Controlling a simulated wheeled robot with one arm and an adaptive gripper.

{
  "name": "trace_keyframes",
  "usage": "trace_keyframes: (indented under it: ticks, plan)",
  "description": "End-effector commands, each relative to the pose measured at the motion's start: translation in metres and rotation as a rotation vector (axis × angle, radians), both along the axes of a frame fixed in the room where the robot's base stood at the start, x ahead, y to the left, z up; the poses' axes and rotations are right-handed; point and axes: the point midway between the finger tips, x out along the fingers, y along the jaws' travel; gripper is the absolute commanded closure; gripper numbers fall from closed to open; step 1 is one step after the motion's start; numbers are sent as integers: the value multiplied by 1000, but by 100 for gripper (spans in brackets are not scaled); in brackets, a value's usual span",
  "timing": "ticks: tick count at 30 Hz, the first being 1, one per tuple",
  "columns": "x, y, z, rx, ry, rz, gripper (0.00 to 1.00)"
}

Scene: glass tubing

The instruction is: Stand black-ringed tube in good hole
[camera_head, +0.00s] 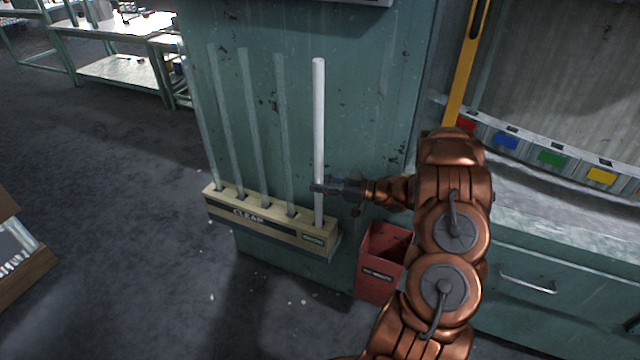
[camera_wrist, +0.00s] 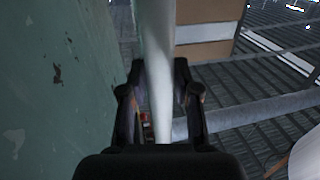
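A white, opaque tube (camera_head: 319,110) stands nearly upright at the right end of a cream rack (camera_head: 262,226) marked CLEAR. Its lower end meets the rack's top by a small unreadable label; I cannot tell whether it is in a hole. I see no black ring on it. My gripper (camera_head: 319,187) comes from the right and is shut on the white tube low down, a little above the rack. In the wrist view the tube (camera_wrist: 160,95) runs between both fingers. Several clear greenish tubes (camera_head: 250,120) stand in the rack to the left.
A green metal panel (camera_head: 370,120) rises close behind the rack. A red open bin (camera_head: 377,285) stands right of the rack. A bench with drawers (camera_head: 540,280) and coloured labels is at right. The dark floor (camera_head: 120,230) at left is mostly clear.

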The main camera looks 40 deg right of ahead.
Motion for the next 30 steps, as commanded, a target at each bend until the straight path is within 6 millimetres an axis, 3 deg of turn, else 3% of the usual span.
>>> trace_keyframes:
  ticks: [6,17,30]
  plan:
    - [0,0,0,0,0,0,46]
    - [-3,-3,0,-1,1,-1,46]
    - [-49,-46,0,-1,-1,-4,46]
